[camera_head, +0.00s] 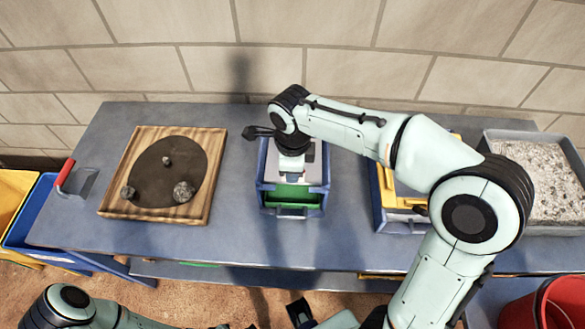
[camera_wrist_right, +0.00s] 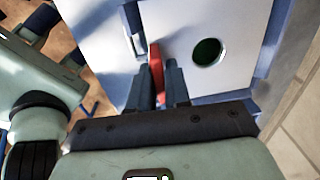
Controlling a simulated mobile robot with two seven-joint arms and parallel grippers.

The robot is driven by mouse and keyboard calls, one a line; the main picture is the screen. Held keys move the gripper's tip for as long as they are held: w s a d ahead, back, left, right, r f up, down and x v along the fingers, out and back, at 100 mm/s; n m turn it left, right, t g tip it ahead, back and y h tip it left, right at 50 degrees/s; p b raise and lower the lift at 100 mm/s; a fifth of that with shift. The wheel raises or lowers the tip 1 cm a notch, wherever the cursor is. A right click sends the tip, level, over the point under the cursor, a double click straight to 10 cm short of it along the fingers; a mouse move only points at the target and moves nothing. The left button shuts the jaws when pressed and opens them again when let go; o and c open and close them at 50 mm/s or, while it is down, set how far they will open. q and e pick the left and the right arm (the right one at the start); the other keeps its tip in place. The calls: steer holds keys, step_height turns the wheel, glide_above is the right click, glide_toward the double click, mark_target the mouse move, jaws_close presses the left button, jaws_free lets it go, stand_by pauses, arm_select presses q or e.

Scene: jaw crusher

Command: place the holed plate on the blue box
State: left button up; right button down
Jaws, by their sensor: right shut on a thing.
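The holed plate (camera_wrist_right: 195,22) is a pale flat plate with one round hole, green showing through it, and a red handle (camera_wrist_right: 156,70). My right gripper (camera_wrist_right: 164,88) is shut on the red handle. The plate also shows in the head view (camera_head: 314,166), at the top of the blue box (camera_head: 264,190), partly hidden by my right wrist. The blue box has a green inside, open at its front. The plate looks roughly level with the rim; whether it touches cannot be told. My left arm shows at the lower left of the head view; its gripper does not show clearly.
On the blue-grey table (camera_head: 150,235), a wooden board (camera_head: 115,195) with a dark disc and stones lies left. A yellow-and-blue box (camera_head: 402,215) and a gravel tray (camera_head: 545,180) stand right. A red-handled scoop (camera_head: 75,180) lies at the left edge. A red bucket (camera_head: 550,305) is lower right.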

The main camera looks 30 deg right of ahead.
steer(key=c, duration=1.1)
jaws_free()
steer(key=shift+r, duration=0.15)
arm_select(q)
steer(key=shift+w+r+p, duration=0.3)
steer(key=shift+r+p, duration=0.2)
steer(key=shift+r, duration=0.1)
steer(key=shift+w+r+p, duration=0.25)
steer(key=shift+r+p, duration=0.25)
steer(key=shift+r, duration=0.05)
arm_select(e)
steer(key=r, duration=1.1)
steer(key=shift+s+a+r, duration=0.15)
steer(key=shift+s+r, duration=0.15)
steer(key=shift+r, duration=0.1)
arm_select(q)
steer(key=shift+s, duration=0.1)
